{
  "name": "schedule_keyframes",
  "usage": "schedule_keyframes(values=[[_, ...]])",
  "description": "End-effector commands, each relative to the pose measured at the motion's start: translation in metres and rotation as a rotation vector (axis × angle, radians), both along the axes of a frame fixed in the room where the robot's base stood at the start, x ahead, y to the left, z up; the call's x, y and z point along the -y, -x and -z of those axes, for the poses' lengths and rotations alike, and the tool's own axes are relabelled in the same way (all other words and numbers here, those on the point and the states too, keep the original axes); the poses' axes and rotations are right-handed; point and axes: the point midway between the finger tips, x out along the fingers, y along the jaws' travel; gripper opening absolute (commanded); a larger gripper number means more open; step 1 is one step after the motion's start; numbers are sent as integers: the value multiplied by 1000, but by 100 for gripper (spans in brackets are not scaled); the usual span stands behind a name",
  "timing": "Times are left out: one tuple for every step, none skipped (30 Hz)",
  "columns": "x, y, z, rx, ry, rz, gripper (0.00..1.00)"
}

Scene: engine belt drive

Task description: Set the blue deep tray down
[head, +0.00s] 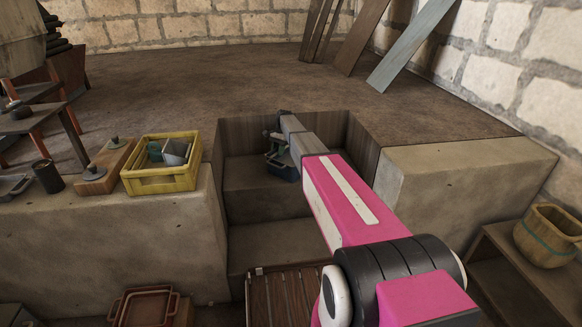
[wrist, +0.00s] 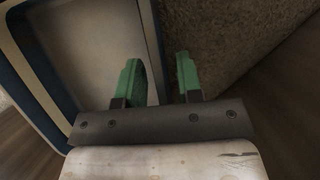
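The blue deep tray (head: 288,172) sits low in the stone recess, on or just above its upper step, partly hidden by my arm in the head view. In the wrist view the tray (wrist: 95,45) fills the left side, with a pale inside and blue walls. My gripper (wrist: 158,72) has two green fingers standing apart. One finger is over the tray's inside and the other is outside its right wall, with gaps showing beside the wall. In the head view my gripper (head: 272,138) is small and dark above the tray.
A yellow crate (head: 160,180) with several items stands on the left stone ledge, beside a wooden block (head: 104,167) and a dark cup (head: 47,176). Stone blocks wall the recess on both sides. A wooden slatted crate (head: 283,297) and a red tray (head: 145,307) are lower down.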

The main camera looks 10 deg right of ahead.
Motion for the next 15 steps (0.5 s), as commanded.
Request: schedule_keyframes(values=[[-1, 1, 2, 0, 0, 0, 33], [-1, 1, 3, 0, 0, 0, 33], [-1, 1, 3, 0, 0, 0, 33], [-1, 1, 2, 0, 0, 0, 33], [-1, 1, 2, 0, 0, 0, 33], [-1, 1, 2, 0, 0, 0, 33], [0, 1, 2, 0, 0, 0, 30], [0, 1, 2, 0, 0, 0, 20], [0, 1, 2, 0, 0, 0, 7], [0, 1, 2, 0, 0, 0, 0], [0, 1, 2, 0, 0, 0, 0], [0, 1, 2, 0, 0, 0, 0], [0, 1, 2, 0, 0, 0, 0], [0, 1, 2, 0, 0, 0, 0], [0, 1, 2, 0, 0, 0, 0]])
